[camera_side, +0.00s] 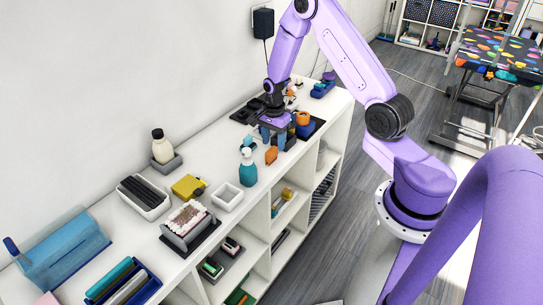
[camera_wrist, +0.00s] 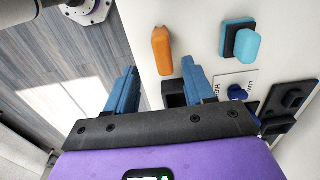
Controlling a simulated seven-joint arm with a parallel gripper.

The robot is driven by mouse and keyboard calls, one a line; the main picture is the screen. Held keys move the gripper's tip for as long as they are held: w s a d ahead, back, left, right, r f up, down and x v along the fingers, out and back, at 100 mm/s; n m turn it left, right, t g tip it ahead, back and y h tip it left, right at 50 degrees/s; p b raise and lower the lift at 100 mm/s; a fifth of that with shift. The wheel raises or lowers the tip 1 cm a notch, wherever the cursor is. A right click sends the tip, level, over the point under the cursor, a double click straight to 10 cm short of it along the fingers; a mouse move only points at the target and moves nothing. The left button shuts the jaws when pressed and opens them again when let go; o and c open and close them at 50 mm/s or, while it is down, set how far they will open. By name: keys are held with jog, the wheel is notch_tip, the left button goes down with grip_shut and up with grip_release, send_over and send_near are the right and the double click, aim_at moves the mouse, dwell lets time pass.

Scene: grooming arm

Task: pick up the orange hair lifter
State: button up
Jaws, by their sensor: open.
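The orange hair lifter (camera_wrist: 162,50) is a narrow orange piece on the white counter top, seen in the wrist view just beyond the gap between my fingertips. In the side view, an orange piece (camera_side: 271,155) that looks like it lies near the counter's front edge, below my gripper. My gripper (camera_wrist: 160,72) has two blue fingers, spread apart with nothing held between them. In the side view my gripper (camera_side: 274,139) points down over the counter. I cannot tell its exact height above the lifter.
A blue block on a dark base (camera_wrist: 239,40) lies right of the lifter; a black block (camera_wrist: 174,88) sits near my right finger. Orange-and-blue containers (camera_side: 303,120) stand behind. The floor (camera_wrist: 55,70) drops off to the left.

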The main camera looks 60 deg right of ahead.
aim_at(273, 148)
jog(key=shift+w+d+f, duration=0.1)
jog(key=shift+w+f, duration=0.05)
jog(key=shift+f, duration=1.45)
jog(key=shift+w+d+f, duration=0.1)
jog(key=shift+f, duration=1.45)
grip_shut()
